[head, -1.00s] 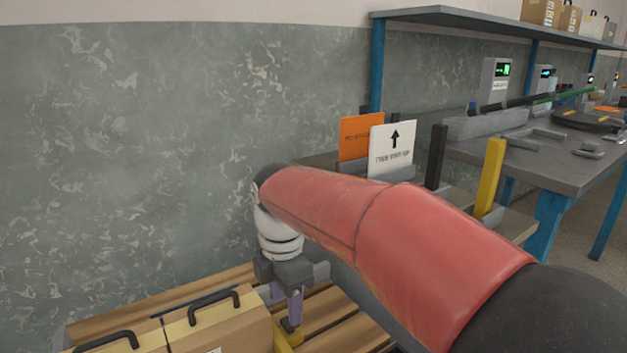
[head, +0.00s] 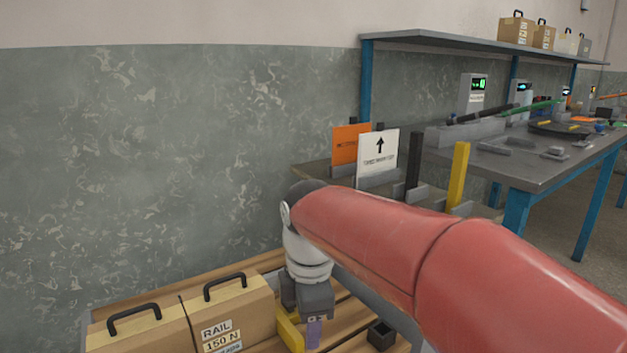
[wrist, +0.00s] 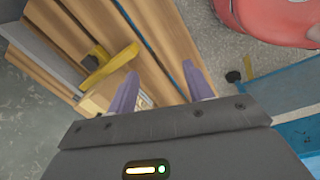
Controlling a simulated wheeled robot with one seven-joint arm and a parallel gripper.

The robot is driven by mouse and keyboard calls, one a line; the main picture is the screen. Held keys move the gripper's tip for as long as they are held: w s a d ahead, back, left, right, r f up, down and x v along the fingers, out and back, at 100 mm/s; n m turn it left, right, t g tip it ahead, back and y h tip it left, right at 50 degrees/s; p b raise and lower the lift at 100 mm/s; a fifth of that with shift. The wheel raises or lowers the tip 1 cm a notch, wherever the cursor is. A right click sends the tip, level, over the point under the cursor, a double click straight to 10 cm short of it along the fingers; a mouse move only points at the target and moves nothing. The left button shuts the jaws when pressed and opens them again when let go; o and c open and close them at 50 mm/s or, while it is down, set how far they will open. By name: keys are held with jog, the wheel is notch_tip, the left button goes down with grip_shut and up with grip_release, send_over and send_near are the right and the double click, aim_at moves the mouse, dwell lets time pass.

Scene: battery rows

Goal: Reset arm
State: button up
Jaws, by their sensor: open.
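My gripper (head: 312,333) hangs at the end of my red arm, low over the wooden slatted surface, just right of a cardboard case marked RAIL 150 N (head: 232,316). In the wrist view, the two purple fingers of my gripper (wrist: 160,88) stand apart with nothing between them, above the wooden slats (wrist: 150,45). A yellow piece (head: 290,331) stands between the case and my gripper; it also shows in the wrist view (wrist: 108,68).
A second case (head: 138,329) stands left of the first. A small dark box (head: 381,335) lies on the slats at right. Behind my arm are an orange card (head: 350,141), a white arrow card (head: 377,158), and black and yellow posts. A grey workbench (head: 535,165) stands at right.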

jog(key=s+d+m+t+p, duration=0.3)
jog(key=s+d+m, duration=1)
jog(key=m, duration=0.7)
jog(key=d+t, duration=0.1)
jog(key=d, duration=0.2)
jog(key=shift+s+f+m+t, duration=0.15)
jog(key=shift+s+m+t, duration=0.15)
